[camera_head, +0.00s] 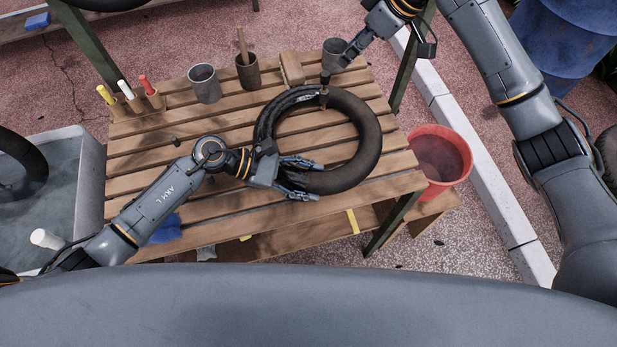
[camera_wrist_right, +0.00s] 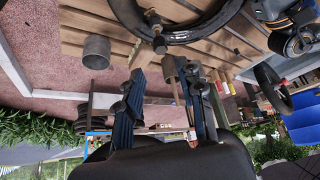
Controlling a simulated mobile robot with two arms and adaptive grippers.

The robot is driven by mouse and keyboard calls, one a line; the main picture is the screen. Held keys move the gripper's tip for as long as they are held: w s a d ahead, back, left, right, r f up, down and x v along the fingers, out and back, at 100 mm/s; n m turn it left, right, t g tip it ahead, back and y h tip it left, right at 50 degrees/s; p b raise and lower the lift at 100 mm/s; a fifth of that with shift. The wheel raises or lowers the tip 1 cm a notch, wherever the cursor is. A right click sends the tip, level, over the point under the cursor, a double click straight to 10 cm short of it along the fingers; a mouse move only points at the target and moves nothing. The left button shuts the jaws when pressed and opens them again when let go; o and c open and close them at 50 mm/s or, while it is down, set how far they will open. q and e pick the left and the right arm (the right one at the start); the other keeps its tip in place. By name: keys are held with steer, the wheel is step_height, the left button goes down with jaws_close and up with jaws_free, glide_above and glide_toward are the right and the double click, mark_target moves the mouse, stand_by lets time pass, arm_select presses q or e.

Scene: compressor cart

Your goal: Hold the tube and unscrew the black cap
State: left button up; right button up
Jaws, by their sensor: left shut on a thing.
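The black tube (camera_head: 371,150) lies as a ring on the slatted wooden table; it also shows in the wrist view (camera_wrist_right: 205,30). A brass valve stem stands up from its far side, with the small black cap (camera_head: 325,77) on top; the cap also shows in the wrist view (camera_wrist_right: 160,45). My left gripper (camera_head: 304,179) is shut on the near left part of the tube. My right gripper (camera_head: 350,52) is above and to the right of the cap in the head view. In the wrist view its fingers (camera_wrist_right: 166,76) are apart and empty, with the cap just beyond their tips.
A grey metal cup (camera_head: 204,84), a brown cup with a stick (camera_head: 247,72) and a tan block (camera_head: 292,68) stand along the table's back. Another grey cup (camera_head: 333,60) is beside my right gripper. A red bucket (camera_head: 438,160) stands right of the table.

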stand_by(0.5)
steer(key=m+h, duration=0.4)
steer(key=m, duration=0.5)
glide_toward(326, 74)
steer(key=shift+t, duration=0.3)
steer(key=shift+s+x, duration=0.15)
steer(key=shift+x, duration=2.1)
steer(key=shift+s+x, duration=0.1)
steer(key=shift+x, duration=2.15)
steer(key=shift+f, duration=0.1)
jaws_close()
steer(key=c, duration=0.5)
jaws_free()
jaws_close()
steer(key=shift+n+y, duration=0.4)
steer(key=shift+n, duration=1.2)
